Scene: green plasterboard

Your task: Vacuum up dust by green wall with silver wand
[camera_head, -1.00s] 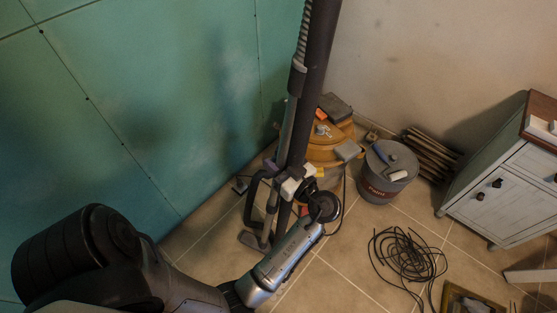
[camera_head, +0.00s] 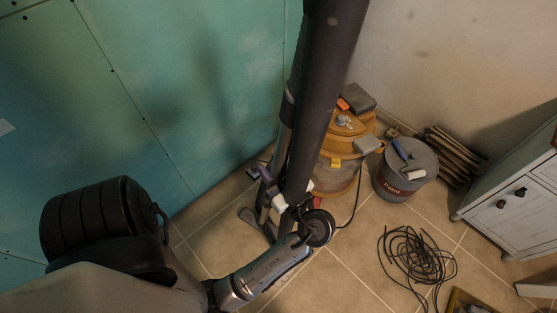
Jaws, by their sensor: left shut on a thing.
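The green wall (camera_head: 200,90) fills the left and back left of the head view. A silver-grey wand (camera_head: 285,140) stands steeply beside a thick dark tube (camera_head: 328,90), with a flat floor nozzle (camera_head: 254,218) low near the wall's foot. My left gripper (camera_head: 279,200) is shut on the wand near its lower part; the dark tube and my wrist partly hide the grip. An orange-yellow canister vacuum (camera_head: 342,178) stands behind the tube. I cannot make out dust clearly on the floor. My right gripper is not in view.
A grey paint bucket (camera_head: 385,188) with a roller on its lid stands right of the vacuum. A coil of black cable (camera_head: 418,262) lies on the tiles. A white cabinet (camera_head: 512,205) stands at right, stacked wood pieces (camera_head: 455,155) behind the bucket. Tiles (camera_head: 215,235) along the wall look clear.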

